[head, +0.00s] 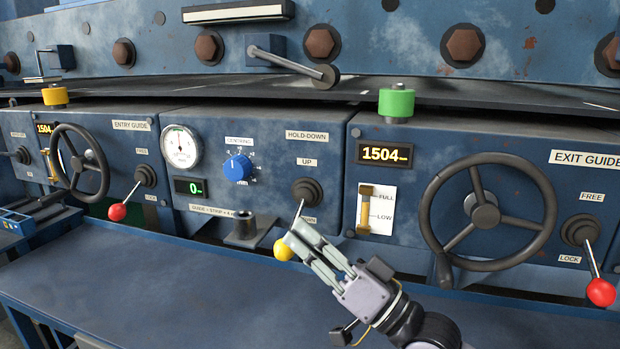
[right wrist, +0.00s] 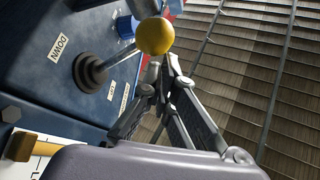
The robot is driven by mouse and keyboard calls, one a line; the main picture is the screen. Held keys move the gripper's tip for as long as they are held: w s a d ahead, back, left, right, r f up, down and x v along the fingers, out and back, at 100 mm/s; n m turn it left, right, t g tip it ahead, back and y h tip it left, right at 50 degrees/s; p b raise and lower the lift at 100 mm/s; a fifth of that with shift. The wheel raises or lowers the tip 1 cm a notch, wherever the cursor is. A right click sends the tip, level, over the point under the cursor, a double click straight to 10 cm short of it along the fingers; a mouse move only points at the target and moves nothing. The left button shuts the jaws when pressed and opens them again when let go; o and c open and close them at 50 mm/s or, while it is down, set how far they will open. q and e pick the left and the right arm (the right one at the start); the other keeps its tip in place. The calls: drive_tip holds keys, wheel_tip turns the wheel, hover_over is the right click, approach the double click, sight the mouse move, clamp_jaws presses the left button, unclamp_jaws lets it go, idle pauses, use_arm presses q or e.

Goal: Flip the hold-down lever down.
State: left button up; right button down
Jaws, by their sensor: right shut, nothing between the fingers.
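The hold-down lever has a yellow knob (head: 283,250) and a thin rod coming from a dark round boot (head: 307,192) on the middle panel. The rod slants downward, with the knob below the boot on the DOWN side. My right gripper (head: 296,236) is shut and empty, its fingertips close beside the knob and partly covering the lever. In the right wrist view the knob (right wrist: 155,36) is just beyond the fingertips (right wrist: 164,80); I cannot tell whether they touch. The DOWN label (right wrist: 60,47) is beside the boot. My left gripper is not in view.
The exit guide handwheel (head: 484,216) and a red-knobbed lever (head: 600,291) are to the right. A blue dial (head: 237,167) and a short dark tube (head: 246,232) are left of the lever. A blue ledge (head: 150,290) runs below the panels, largely clear.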

idle(0.5)
drive_tip(key=v, duration=1.2)
